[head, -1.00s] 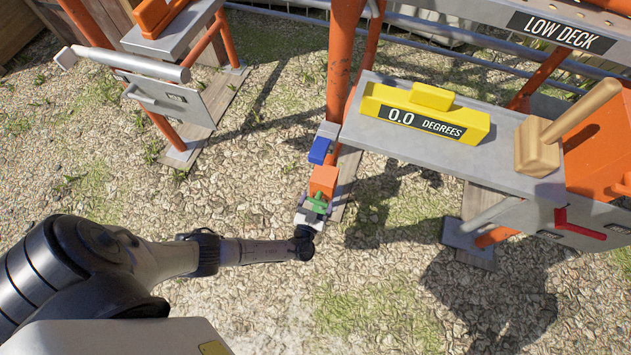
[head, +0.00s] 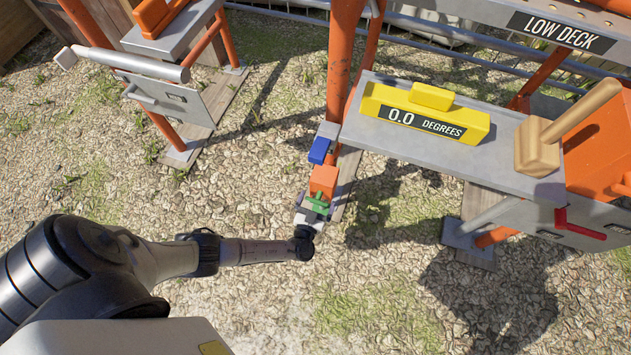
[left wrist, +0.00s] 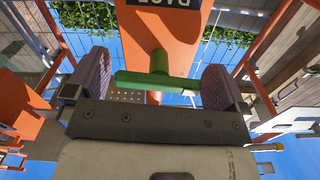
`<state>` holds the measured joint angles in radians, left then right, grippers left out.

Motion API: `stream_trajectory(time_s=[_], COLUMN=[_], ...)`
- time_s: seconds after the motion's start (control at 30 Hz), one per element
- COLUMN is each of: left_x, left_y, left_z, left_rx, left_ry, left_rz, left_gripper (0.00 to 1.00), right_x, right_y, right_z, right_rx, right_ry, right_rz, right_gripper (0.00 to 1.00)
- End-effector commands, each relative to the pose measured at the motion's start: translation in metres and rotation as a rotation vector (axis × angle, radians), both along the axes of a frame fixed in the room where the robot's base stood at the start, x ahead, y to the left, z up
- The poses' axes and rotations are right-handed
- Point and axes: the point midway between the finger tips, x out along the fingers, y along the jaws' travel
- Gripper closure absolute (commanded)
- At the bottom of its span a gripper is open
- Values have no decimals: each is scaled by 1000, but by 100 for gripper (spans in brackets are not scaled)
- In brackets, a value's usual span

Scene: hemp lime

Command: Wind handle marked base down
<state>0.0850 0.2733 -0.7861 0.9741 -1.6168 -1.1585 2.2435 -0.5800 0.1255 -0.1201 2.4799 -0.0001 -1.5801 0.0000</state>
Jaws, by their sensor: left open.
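The green handle (head: 318,207) sticks out of an orange box (head: 324,180) low on the post of the orange frame. In the left wrist view the green T-shaped handle (left wrist: 150,78) has its crossbar lying between my fingers. The orange box (left wrist: 178,40) behind it bears a dark label, upside down and partly cut off, that seems to read BASE. My left gripper (head: 309,217) is at the handle in the head view. In the left wrist view the left gripper (left wrist: 158,84) is open, one finger at each end of the crossbar. My right gripper is not in view.
A blue box (head: 319,150) sits just above the orange box. A grey shelf (head: 380,142) carries a yellow gauge (head: 425,112) reading 0.0 degrees and a wooden-handled block (head: 538,150). A red handle (head: 580,224) is at the right. Open gravel lies in front.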

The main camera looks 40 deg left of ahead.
Motion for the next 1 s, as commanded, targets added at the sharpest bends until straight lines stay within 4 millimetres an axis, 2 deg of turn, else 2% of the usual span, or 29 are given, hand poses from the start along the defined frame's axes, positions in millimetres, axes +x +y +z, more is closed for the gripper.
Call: stream_trajectory(time_s=[1.0], left_x=[-67], left_y=[-32], left_z=[-1], left_rx=[-1], left_ry=[2], left_rz=[-1], left_gripper=[0], right_x=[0], right_y=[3], right_z=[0], right_rx=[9], right_ry=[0], right_rz=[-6], right_gripper=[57])
